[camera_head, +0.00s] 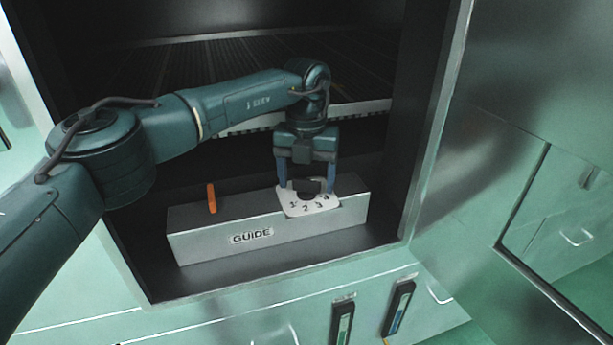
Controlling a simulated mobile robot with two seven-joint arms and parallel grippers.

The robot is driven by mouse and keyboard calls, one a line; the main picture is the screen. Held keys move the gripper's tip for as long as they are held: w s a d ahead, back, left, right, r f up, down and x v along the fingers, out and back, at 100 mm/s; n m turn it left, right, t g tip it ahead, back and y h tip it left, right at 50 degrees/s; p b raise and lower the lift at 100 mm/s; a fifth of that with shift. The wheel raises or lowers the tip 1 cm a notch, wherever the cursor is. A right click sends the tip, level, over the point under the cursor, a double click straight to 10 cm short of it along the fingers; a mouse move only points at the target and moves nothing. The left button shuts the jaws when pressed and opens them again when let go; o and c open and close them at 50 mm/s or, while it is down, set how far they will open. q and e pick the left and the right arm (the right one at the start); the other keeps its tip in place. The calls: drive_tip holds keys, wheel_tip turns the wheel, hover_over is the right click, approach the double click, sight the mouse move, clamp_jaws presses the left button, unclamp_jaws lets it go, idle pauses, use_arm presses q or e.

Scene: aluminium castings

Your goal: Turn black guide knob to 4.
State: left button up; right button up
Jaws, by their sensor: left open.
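The plate is on the right part of a grey box labelled GUIDE (205,240). My left gripper (308,187) points down over the dial, its two fingers apart on either side of the knob. I cannot tell whether the fingers touch it. The gripper partly hides the knob, so its pointing direction is unclear. My right gripper is not in view.
An orange lever (212,198) stands up from the left part of the box. The box is inside a dark cabinet opening with a slatted rack (290,119) behind. The cabinet's right side wall (436,130) bounds the space. Two handles (398,308) are on the front below.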

sight(307, 179)
use_arm(q)
drive_tip(key=shift+r, duration=0.1)
wheel_tip(307, 179, up, 13)
idle(0.4)
